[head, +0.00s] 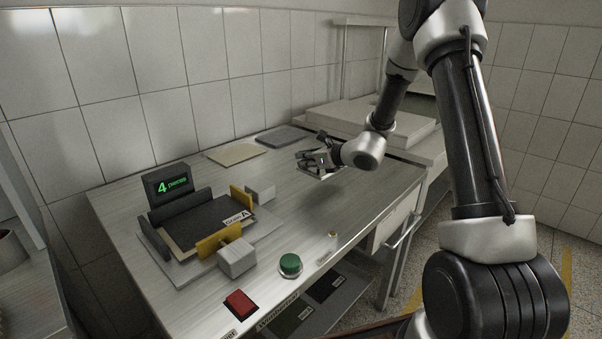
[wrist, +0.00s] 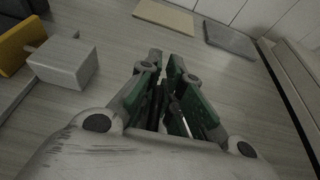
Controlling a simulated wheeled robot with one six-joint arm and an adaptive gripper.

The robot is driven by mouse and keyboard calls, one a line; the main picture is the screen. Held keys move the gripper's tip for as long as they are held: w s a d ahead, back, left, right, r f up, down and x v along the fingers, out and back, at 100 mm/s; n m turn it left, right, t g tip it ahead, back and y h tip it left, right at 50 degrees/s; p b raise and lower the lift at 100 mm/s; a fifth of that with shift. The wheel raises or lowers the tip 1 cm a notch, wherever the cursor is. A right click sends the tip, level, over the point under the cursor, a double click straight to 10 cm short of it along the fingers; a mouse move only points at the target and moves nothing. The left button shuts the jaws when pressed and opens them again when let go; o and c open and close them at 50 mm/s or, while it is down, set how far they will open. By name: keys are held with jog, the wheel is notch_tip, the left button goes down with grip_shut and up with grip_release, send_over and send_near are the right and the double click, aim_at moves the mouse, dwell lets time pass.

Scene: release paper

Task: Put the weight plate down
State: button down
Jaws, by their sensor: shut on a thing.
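My gripper (head: 318,162) is above the right part of the table, in front of the flat pads at the back. In the wrist view my gripper (wrist: 172,62) has its fingers close together, shut on a thin thing seen nearly edge-on. I take this for the weight plate; a pale flat edge of the weight plate (head: 327,173) shows under the fingers in the head view. Most of it is hidden by the fingers. It seems a little above the table, but I cannot tell the exact gap.
A tan pad (head: 236,154) and a grey pad (head: 284,136) lie at the table's back. At left is a fixture with a dark sheet (head: 208,222), yellow guides, grey blocks (head: 237,258) and a display (head: 168,184). Red (head: 241,303) and green (head: 290,264) buttons are in front.

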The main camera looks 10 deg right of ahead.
jog(key=shift+f, duration=2.9)
jog(key=shift+f, duration=0.15)
jog(key=c, duration=1.6)
grip_release()
